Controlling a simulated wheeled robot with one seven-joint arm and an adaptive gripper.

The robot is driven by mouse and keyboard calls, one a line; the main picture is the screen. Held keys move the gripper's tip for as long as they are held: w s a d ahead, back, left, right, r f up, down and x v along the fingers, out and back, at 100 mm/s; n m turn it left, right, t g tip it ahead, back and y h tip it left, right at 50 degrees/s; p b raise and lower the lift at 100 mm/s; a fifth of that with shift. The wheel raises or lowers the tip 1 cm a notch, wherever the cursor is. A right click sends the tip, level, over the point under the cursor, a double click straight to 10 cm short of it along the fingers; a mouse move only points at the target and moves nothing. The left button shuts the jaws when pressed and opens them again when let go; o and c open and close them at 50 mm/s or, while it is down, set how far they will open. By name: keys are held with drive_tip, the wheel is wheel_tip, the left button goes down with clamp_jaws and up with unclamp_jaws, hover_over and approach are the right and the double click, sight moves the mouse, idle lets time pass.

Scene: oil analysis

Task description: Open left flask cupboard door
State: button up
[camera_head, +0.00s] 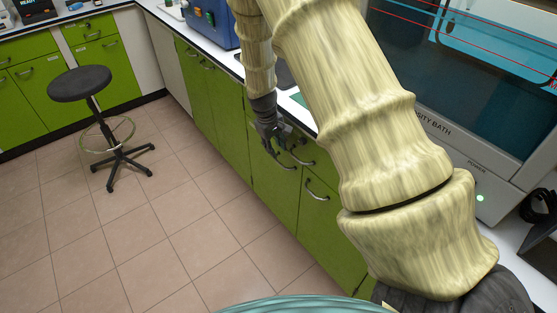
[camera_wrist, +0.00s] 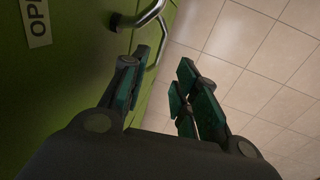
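The green cupboard fronts (camera_head: 225,120) run along the counter under the bench, and the doors I see are closed. My gripper (camera_head: 268,145) hangs by the upper part of a door, close to a curved metal handle (camera_head: 285,162). In the wrist view a metal handle (camera_wrist: 152,12) shows at the top, just beyond the left fingertip. My gripper (camera_wrist: 165,75) is open, with a clear gap between its fingers and nothing held. The left finger is near the green door face (camera_wrist: 70,70); whether it touches the handle I cannot tell.
Further handles sit right of my gripper, one on a lower door (camera_head: 318,193). A black stool (camera_head: 80,84) stands on the tiled floor at left. The floor (camera_head: 150,220) in front of the doors is clear. A viscosity bath (camera_head: 465,150) stands on the counter.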

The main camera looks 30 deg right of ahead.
sight(279, 163)
drive_tip(key=f, duration=0.2)
drive_tip(key=d+f, duration=0.1)
drive_tip(key=f, duration=0.5)
drive_tip(key=shift+d, duration=0.25)
clamp_jaws()
